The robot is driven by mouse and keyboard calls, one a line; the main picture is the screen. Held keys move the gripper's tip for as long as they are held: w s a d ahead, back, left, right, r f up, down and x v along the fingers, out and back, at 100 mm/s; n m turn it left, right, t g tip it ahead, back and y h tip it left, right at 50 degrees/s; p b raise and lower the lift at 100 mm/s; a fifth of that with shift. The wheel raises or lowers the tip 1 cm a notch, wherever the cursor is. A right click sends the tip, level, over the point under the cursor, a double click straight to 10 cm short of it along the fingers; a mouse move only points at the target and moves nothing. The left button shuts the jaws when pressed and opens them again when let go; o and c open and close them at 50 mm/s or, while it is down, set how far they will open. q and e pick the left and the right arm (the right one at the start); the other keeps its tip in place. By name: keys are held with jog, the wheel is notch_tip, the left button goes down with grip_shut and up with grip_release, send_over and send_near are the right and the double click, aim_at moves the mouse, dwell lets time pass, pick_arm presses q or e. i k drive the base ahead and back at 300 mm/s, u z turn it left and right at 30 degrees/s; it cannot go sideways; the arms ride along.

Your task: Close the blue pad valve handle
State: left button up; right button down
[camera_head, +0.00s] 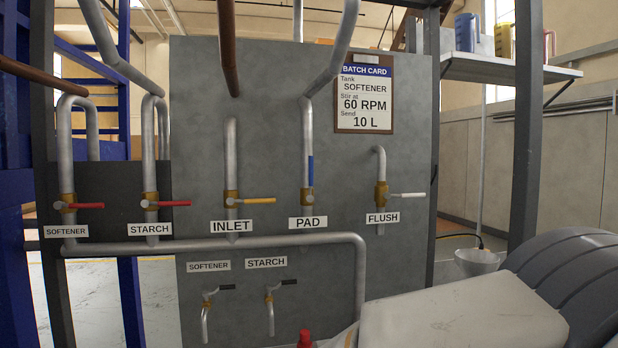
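The blue pad valve handle (311,170) stands upright, in line with its vertical grey pipe, just above a brass valve body (307,195). The white PAD label (308,222) is right below it on the grey panel. Nothing touches the handle.
The yellow inlet handle (258,200), white flush handle (408,195) and red softener (88,206) and starch (172,203) handles lie horizontal. Two black-handled taps (222,288) sit lower. A batch card (365,95) hangs upper right. A large pale grey shape (465,315) covers the lower right.

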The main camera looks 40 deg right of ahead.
aim_at(310, 198)
jog(key=u, duration=0.05)
jog(key=k, duration=0.45)
jog(key=u, duration=0.5)
jog(key=i, duration=0.9)
jog(key=z, duration=0.95)
jog(key=i, duration=0.45)
jog(key=z, duration=0.5)
